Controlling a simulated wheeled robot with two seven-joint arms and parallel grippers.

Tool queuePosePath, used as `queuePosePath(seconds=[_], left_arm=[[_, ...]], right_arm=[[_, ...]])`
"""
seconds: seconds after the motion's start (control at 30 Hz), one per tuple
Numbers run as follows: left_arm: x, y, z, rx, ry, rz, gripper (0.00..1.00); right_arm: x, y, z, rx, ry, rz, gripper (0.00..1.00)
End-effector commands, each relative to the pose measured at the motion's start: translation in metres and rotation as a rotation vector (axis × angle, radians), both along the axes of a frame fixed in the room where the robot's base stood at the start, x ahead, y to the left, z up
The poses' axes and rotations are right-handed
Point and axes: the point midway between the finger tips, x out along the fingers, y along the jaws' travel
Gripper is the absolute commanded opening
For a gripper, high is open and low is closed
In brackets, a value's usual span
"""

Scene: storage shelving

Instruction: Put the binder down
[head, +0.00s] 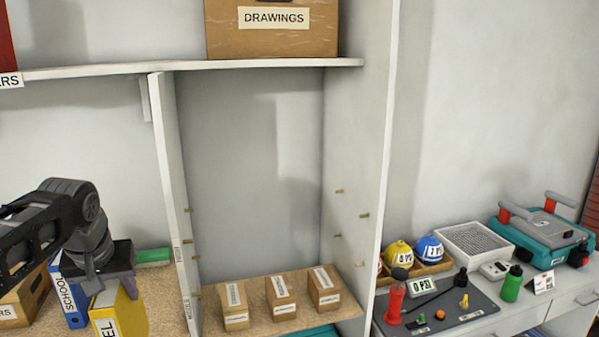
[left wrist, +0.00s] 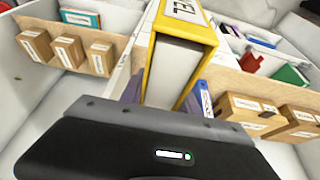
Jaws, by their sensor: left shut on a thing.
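A yellow binder (head: 112,318) with a white spine label stands upright at the lower left of the head view. My left gripper (head: 108,285) is shut on it from above. The binder also fills the upper middle of the left wrist view (left wrist: 182,38), with its pages showing. In the head view its lower end is cut off by the picture edge, so I cannot tell if it touches the shelf board. A blue binder (head: 70,295) stands upright just left of it. My right gripper is not in view.
A white upright panel (head: 173,200) stands right of the binders. Beyond it, small cardboard boxes (head: 281,297) sit on a lower board. A green item (head: 152,257) lies behind the binders. A "DRAWINGS" box (head: 272,38) sits above. A tool-covered bench (head: 470,310) is at right.

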Motion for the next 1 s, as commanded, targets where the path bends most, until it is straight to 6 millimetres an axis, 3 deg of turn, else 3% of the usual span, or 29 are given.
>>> queuePosePath(seconds=[0.37,0.53,0.7,0.83,1.0], left_arm=[[0.027,-0.044,-0.076,0.0,0.007,-0.084,0.0],[0.034,-0.084,-0.13,0.0,0.009,-0.164,0.0],[0.03,-0.134,-0.185,0.0,0.007,-0.266,0.0],[0.024,-0.157,-0.207,0.001,0.004,-0.314,0.0],[0.021,-0.165,-0.216,0.001,0.0,-0.33,0.0]], right_arm=[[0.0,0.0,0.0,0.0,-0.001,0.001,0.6],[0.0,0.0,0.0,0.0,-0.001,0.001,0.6],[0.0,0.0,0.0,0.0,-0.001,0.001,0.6],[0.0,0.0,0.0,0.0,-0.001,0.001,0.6],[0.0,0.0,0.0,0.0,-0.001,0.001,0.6]])
